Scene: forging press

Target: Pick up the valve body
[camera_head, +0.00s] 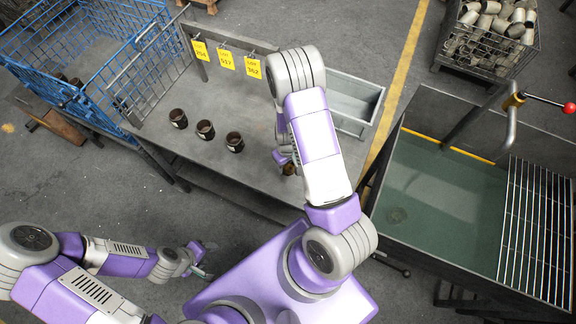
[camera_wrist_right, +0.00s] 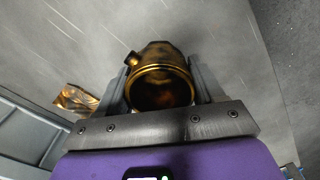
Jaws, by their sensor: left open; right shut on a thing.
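In the right wrist view a brass-coloured valve body (camera_wrist_right: 160,78) with a round open mouth and a small side stub sits between the two fingers of my right gripper (camera_wrist_right: 160,92), which is shut on it. The grey table lies behind it; I cannot tell whether it touches the table. In the head view my right arm hides most of this gripper (camera_head: 286,165) and the valve body (camera_head: 290,170), of which only a small brown part shows. My left gripper (camera_head: 203,262) is open and empty, low over the floor beside my base.
Three dark cups (camera_head: 205,130) stand in a row on the grey table (camera_head: 215,95), left of my right arm. Yellow tags (camera_head: 226,60) hang behind them. A grey tray (camera_head: 352,103), blue wire crate (camera_head: 85,60), water tank (camera_head: 430,195) and basket of metal parts (camera_head: 490,40) stand around.

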